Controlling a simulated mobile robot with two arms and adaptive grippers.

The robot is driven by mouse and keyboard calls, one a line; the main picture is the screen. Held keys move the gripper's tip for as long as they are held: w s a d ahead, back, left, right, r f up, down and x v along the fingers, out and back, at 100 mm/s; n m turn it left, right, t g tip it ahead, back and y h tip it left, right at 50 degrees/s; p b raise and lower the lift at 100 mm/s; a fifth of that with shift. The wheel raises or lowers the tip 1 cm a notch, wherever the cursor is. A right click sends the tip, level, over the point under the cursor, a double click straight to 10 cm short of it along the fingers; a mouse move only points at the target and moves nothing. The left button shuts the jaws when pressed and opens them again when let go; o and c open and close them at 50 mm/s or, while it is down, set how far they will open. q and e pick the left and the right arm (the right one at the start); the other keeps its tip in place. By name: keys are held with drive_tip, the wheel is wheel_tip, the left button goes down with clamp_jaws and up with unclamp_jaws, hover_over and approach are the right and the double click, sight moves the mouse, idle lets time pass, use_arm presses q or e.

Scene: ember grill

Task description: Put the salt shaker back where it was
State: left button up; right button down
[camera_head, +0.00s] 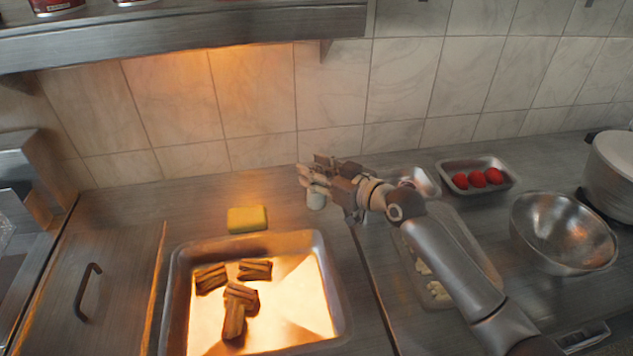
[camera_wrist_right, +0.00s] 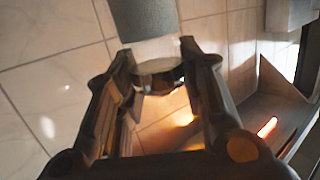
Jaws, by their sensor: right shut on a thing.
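The salt shaker (camera_head: 316,200) shows as a small pale cylinder at the fingers of my right gripper (camera_head: 314,180), above the counter near the tiled wall. The fingertips of my right gripper (camera_wrist_right: 160,66) are shut on this paler part. In the head view the fingers partly cover the shaker. I cannot tell how high it is above the counter. My left gripper is not in view.
A yellow sponge (camera_head: 247,219) lies left of the shaker, behind a lit tray (camera_head: 340,290) with several brown wood pieces. To the right are a small metal dish (camera_head: 425,180), a tray of red items (camera_head: 508,186), a steel bowl (camera_head: 562,232) and a white pot (camera_head: 612,170). A shelf (camera_head: 200,36) hangs above left.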

drive_tip(key=shift+w+f, duration=0.2)
wheel_tip(320, 180, down, 3)
drive_tip(key=shift+w+r+p, duration=0.1)
drive_tip(key=shift+w+p, duration=0.05)
drive_tip(key=shift+p, duration=0.2)
drive_tip(key=shift+f, duration=0.25)
drive_tip(key=shift+f+b, duration=0.2)
drive_tip(key=shift+b, duration=0.1)
drive_tip(key=c, duration=0.9)
unclamp_jaws()
drive_tip(key=shift+c, duration=0.2)
